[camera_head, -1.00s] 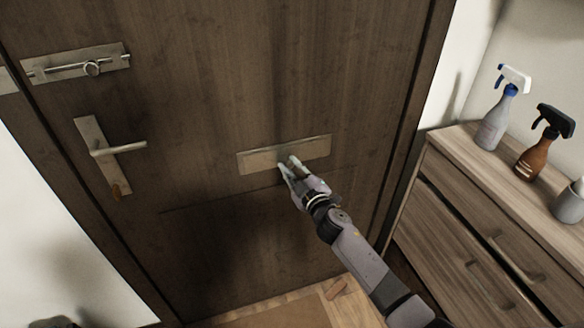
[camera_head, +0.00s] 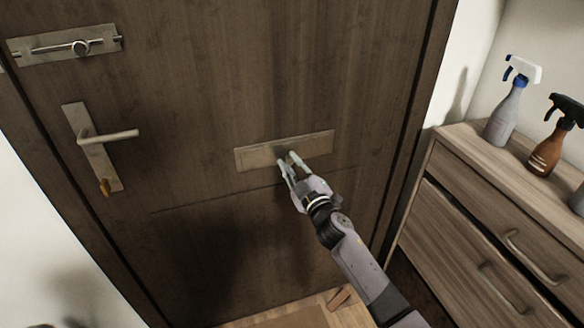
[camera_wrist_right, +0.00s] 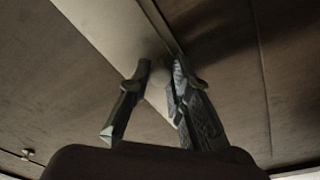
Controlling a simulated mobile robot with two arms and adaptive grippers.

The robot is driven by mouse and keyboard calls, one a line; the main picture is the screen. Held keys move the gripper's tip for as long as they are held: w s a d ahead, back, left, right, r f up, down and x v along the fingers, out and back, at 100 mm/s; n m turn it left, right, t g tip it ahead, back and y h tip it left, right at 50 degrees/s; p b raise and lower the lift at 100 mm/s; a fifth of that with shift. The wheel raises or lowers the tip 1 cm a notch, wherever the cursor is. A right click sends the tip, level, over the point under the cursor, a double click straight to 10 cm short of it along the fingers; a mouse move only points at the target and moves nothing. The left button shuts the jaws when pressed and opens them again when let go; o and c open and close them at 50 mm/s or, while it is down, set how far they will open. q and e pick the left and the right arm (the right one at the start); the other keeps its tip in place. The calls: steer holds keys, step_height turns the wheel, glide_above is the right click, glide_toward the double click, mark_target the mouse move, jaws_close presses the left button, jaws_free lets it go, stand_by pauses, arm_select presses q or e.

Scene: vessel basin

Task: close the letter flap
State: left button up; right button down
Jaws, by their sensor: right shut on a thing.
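The letter flap (camera_head: 258,157) is a long, thin metal plate across the middle of the brown door (camera_head: 250,70). It looks flat against the door. My right gripper (camera_head: 288,158) is at the flap's lower middle, with its fingertips against the plate. In the right wrist view, the plate (camera_wrist_right: 112,35) runs diagonally behind the two fingers (camera_wrist_right: 158,72). A small, pale rounded part, like a knob, shows between the fingertips, and they are shut on it. The fingers partly hide the plate. My left gripper does not show.
A door handle (camera_head: 110,135) and a sliding bolt (camera_head: 68,45) are on the door's left side. A wooden dresser (camera_head: 470,185) at the right carries a grey spray bottle (camera_head: 503,118) and a brown one (camera_head: 548,150). The door surface around the flap is clear.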

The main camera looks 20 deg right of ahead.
steer(key=c, duration=1.5)
jaws_free()
steer(key=shift+o, duration=0.2)
steer(key=shift+s, duration=0.1)
steer(key=s+d+f, duration=0.1)
steer(key=s, duration=1)
steer(key=shift+s+d+f, duration=0.25)
steer(key=shift+s+d, duration=0.05)
steer(key=shift+d, duration=0.1)
